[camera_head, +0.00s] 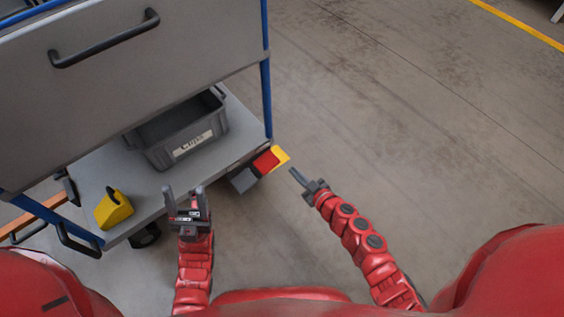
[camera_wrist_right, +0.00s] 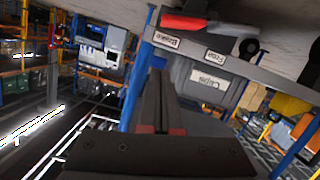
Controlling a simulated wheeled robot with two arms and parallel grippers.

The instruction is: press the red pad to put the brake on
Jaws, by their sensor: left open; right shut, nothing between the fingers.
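The red pad (camera_head: 265,162) sits at the right front corner of the cart's lower shelf, beside a grey pad (camera_head: 243,181). In the right wrist view the red pad (camera_wrist_right: 182,24) shows near a label reading "Brake" (camera_wrist_right: 166,40); another label reads "Free" (camera_wrist_right: 215,56). My right gripper (camera_head: 292,171) is shut and empty, a little to the right of the red pad and apart from it in the picture. Its fingers also show in the right wrist view (camera_wrist_right: 158,88). My left gripper (camera_head: 183,190) is open and empty at the shelf's front edge.
The cart has a grey upper panel (camera_head: 120,90) with a black handle (camera_head: 104,40) and blue posts (camera_head: 266,100). A grey bin (camera_head: 170,150) labelled "Clips" and a yellow wedge (camera_head: 113,209) are on its lower shelf. A yellow piece (camera_head: 281,155) adjoins the red pad. Floor to the right is clear.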

